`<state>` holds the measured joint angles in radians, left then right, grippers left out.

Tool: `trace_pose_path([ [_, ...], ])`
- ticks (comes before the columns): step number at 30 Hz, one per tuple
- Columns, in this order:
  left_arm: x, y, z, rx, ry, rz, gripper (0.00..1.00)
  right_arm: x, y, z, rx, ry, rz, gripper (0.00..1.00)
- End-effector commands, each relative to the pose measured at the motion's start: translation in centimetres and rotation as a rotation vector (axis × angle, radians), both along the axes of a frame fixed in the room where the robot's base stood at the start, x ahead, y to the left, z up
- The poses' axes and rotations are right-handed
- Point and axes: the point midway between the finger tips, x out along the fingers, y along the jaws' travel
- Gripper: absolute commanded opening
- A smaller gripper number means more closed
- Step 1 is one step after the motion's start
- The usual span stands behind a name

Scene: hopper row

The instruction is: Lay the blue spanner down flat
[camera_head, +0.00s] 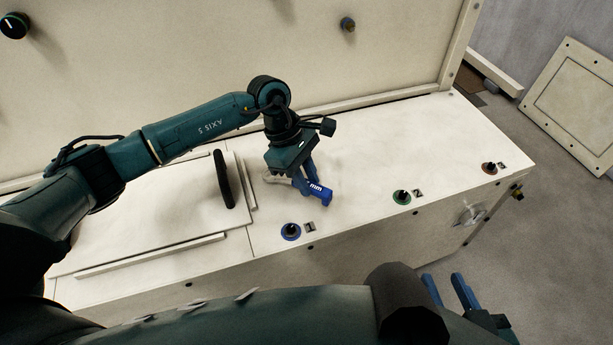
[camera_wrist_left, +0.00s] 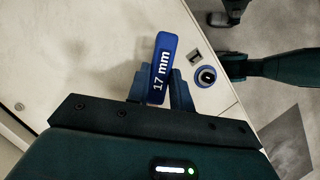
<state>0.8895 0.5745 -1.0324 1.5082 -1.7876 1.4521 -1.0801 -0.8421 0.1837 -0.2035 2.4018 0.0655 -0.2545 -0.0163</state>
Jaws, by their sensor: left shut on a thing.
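The blue spanner (camera_head: 321,194) is in my left gripper (camera_head: 306,180), over the cream cabinet top. Its blue handle end with white lettering points right and toward me, and a pale grey part shows on the left of the fingers. In the left wrist view the spanner (camera_wrist_left: 163,65) reads "17 mm" and stands between the blue fingers of the gripper (camera_wrist_left: 161,88). I cannot tell whether it touches the top. My right gripper (camera_head: 450,290) is open and empty at the lower right, in front of the cabinet.
The cabinet top (camera_head: 350,160) is clear right of the spanner. Along its front edge are a blue-ringed knob (camera_head: 291,231), a green-ringed knob (camera_head: 402,197) and an orange-ringed knob (camera_head: 489,168). A lid with a black handle (camera_head: 223,180) lies to the left. A wall panel rises behind.

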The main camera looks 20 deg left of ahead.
Motion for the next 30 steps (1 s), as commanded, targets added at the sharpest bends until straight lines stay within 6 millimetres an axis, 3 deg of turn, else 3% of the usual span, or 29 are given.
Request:
trace_pose_path([
  [3, 0.0, 0.0, -1.0, 0.0, -0.001, 0.0, 0.0, 0.2, 0.3, -1.1, -0.015, 0.0, 0.014, 0.36],
  [30, 0.0, 0.0, -2.4, -0.001, 0.0, 0.0, 0.0, 0.3, 0.5, -2.5, -0.026, 0.003, 0.022, 0.36],
])
